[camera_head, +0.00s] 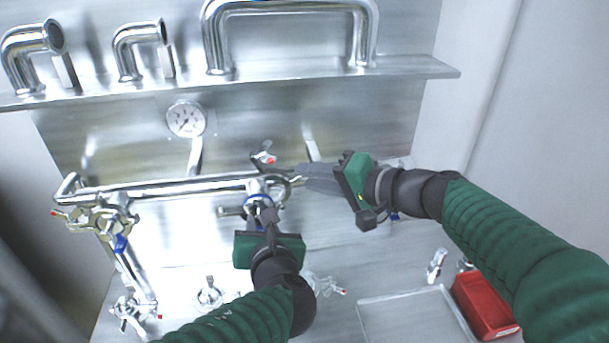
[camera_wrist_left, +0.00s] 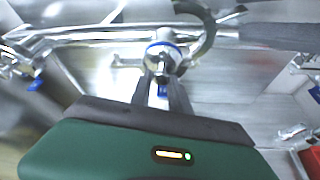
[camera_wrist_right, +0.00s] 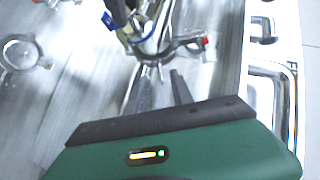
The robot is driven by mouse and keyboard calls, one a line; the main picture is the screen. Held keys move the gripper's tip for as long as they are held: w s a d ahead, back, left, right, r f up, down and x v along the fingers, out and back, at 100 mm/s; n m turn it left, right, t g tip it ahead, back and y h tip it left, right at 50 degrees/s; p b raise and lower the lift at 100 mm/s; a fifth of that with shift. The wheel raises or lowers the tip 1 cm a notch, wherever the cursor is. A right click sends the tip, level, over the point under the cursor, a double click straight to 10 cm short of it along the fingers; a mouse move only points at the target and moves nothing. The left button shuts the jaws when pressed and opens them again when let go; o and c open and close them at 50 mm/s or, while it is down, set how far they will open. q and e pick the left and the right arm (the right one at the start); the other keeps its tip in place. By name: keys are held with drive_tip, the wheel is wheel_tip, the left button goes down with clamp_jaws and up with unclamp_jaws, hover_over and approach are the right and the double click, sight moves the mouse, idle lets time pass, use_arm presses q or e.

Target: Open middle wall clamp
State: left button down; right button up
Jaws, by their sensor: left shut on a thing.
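The horizontal steel wall pipe (camera_head: 170,188) ends on its right at a joint with the middle wall clamp (camera_head: 288,188). The clamp's curved metal arm (camera_wrist_right: 180,45) with a red tip shows in the right wrist view. My left gripper (camera_head: 267,208) is below this joint, shut on a blue-marked fitting (camera_wrist_left: 162,90) under the pipe end. A blue band (camera_wrist_left: 160,48) shows just above its fingers. My right gripper (camera_head: 302,176) comes from the right, its fingers apart and close to the clamp. I cannot tell whether they touch it.
Another clamped joint (camera_head: 105,215) is at the pipe's left end. Loose clamps (camera_head: 208,294) lie along the bottom. A red bin (camera_head: 483,305) and a tray (camera_head: 410,318) are at lower right.

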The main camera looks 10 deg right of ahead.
drive_tip(key=shift+x, duration=1.2)
clamp_jaws()
drive_tip(key=shift+f, duration=0.15)
idle(0.3)
